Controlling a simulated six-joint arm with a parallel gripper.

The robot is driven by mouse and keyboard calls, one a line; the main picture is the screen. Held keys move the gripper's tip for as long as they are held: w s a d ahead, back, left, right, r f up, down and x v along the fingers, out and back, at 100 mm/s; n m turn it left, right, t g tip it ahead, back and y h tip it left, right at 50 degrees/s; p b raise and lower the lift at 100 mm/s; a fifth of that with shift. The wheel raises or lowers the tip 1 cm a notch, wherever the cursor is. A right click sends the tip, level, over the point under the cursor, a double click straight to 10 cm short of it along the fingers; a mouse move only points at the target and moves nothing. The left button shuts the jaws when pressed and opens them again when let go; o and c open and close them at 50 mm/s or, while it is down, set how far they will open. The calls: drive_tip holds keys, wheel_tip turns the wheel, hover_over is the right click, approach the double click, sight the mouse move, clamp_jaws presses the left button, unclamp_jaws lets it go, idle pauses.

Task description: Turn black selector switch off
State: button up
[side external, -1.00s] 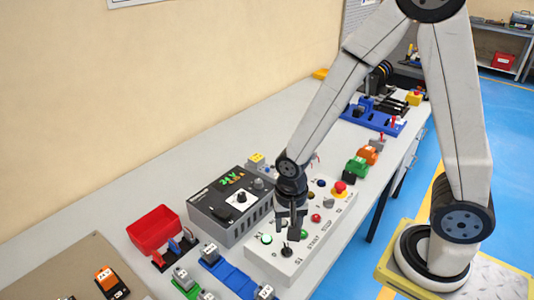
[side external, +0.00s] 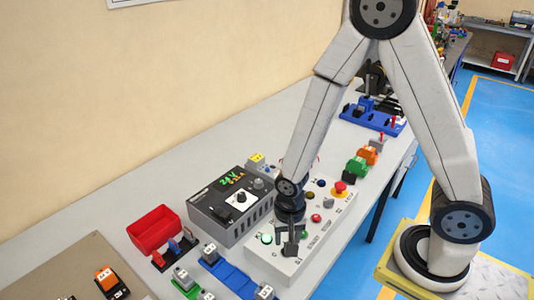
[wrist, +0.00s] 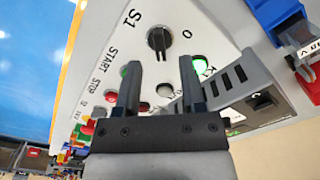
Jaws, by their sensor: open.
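The black selector switch (wrist: 158,39) is a round knob with a ridge on the white control panel (wrist: 110,30), between the S1 label and a 0 mark. Its exact turned position is hard to read. My gripper (wrist: 160,64) is open and empty, with its two fingers pointing toward the knob in the wrist view. The knob lies beyond the fingertips there, in line with the gap. In the side external view my gripper (side external: 290,250) is low over the near end of the panel and largely hides the knob. Contact cannot be told.
A lit green lamp (side external: 267,238) sits close to the gripper. START and STOP buttons and a red emergency stop (side external: 340,188) are farther along the panel. A grey 24 V power supply (side external: 232,208) stands left; blue terminal blocks (side external: 235,280) lie in front.

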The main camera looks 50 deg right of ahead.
drive_tip(key=shift+f, duration=1.6)
clamp_jaws()
